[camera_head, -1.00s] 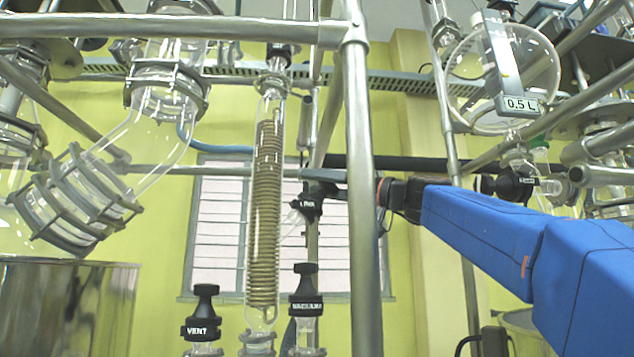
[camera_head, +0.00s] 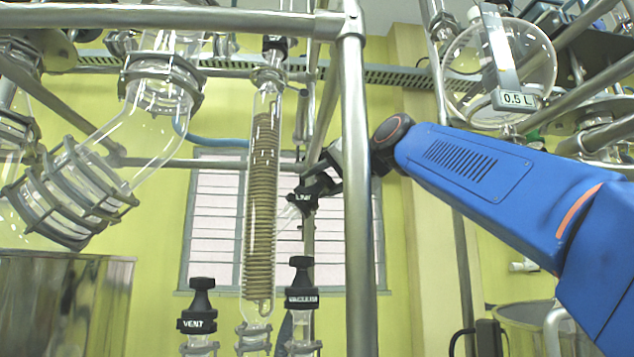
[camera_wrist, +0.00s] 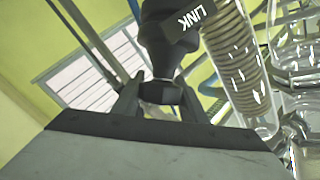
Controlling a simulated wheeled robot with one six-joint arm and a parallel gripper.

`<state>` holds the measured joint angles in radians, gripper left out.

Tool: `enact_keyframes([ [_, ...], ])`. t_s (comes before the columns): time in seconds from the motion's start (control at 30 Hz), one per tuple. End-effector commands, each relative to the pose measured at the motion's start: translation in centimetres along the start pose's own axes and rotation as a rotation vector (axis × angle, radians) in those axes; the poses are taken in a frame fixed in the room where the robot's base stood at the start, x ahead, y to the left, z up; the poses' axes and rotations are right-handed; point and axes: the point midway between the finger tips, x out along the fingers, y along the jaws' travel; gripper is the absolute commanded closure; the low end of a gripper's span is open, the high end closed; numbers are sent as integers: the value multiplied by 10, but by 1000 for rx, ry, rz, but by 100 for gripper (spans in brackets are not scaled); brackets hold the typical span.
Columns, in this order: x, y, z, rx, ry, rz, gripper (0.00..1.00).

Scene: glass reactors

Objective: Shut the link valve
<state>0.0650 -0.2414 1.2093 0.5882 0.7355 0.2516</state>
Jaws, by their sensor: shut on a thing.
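The link valve (camera_head: 304,199) is black with a white LINK label and sits just right of the coiled glass column, partly hidden by my gripper and close to a steel post. In the wrist view, the valve's dark labelled body (camera_wrist: 168,35) fills the top middle. Its narrower black knob end (camera_wrist: 160,92) sits between my fingers. My gripper (camera_head: 326,178) reaches in from the right behind the post. In the wrist view, my gripper (camera_wrist: 160,98) is shut on that knob, one finger on each side.
A vertical steel post (camera_head: 357,200) stands in front of my wrist. The coiled glass column (camera_head: 263,200) is close left of the valve. The vent valve (camera_head: 198,308) and vacuum valve (camera_head: 301,290) stand below. A 0.5 L glass vessel (camera_head: 530,75) hangs upper right.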

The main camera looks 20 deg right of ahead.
Motion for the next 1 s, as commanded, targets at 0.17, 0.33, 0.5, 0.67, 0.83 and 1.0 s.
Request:
enact_keyframes([
  [0.17, 0, 1, 0, 33, -1, 87, 84],
  [0.33, 0, 5, 1, 69, -2, 173, 84],
  [0.5, 0, 7, 1, 101, -2, 249, 84],
  [0.67, -1, 10, 1, 126, -2, 310, 84],
  [0.83, -1, 12, 2, 146, -2, 358, 84],
  [1.0, -2, 13, 2, 157, -3, 385, 84],
])
